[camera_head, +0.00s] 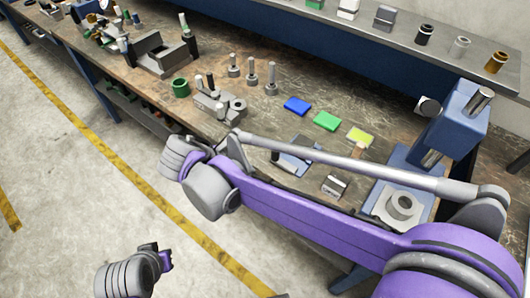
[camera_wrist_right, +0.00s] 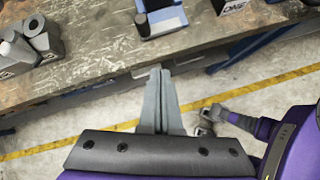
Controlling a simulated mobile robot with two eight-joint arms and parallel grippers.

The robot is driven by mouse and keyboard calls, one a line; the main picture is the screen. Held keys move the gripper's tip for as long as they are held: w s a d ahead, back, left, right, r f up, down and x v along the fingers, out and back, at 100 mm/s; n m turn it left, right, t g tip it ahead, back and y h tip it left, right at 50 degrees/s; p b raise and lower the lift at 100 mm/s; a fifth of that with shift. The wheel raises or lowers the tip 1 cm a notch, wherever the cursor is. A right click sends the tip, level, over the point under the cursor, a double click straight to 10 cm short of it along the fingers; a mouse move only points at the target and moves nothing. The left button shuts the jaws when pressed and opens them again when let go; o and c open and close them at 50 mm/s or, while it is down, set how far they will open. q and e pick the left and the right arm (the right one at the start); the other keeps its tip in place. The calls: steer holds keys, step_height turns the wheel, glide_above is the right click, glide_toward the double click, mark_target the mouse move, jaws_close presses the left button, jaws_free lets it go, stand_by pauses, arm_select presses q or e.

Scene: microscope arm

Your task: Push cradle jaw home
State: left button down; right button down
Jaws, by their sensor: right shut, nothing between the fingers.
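The cradle jaw cannot be told for certain. A small blue fixture (camera_head: 298,158) lies near the bench's front edge, partly behind my right arm. In the right wrist view, the blue fixture (camera_wrist_right: 170,22) with a dark upright piece lies beyond my fingertips. A grey labelled block (camera_head: 335,186) sits to its right. My right gripper (camera_wrist_right: 158,75) is shut and empty, its tips just short of the bench edge and apart from the fixture. The head view hides its fingers. My left gripper (camera_head: 160,258) is low over the floor, away from the bench; its finger opening is unclear.
Blue (camera_head: 297,105), green (camera_head: 327,121) and yellow (camera_head: 360,135) plates lie behind the fixture. A blue press-like stand (camera_head: 455,122) rises at right. Grey cylinders on a block (camera_head: 220,103) and a green ring (camera_head: 180,87) stand left. The floor in front is free.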

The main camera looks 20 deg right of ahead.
steer(key=a, duration=0.1)
steer(key=w+a+r+n, duration=0.1)
steer(key=a+n+h, duration=0.1)
steer(key=shift+w+a+r+t, duration=0.15)
steer(key=shift+w+r+t, duration=0.05)
steer(key=shift+r+t, duration=0.1)
steer(key=shift+f, duration=0.15)
steer(key=p, duration=0.1)
glide_toward(272, 157)
steer(key=x, duration=0.4)
steer(key=shift+f, duration=0.45)
steer(key=shift+w+d, duration=0.25)
steer(key=shift+d, duration=0.35)
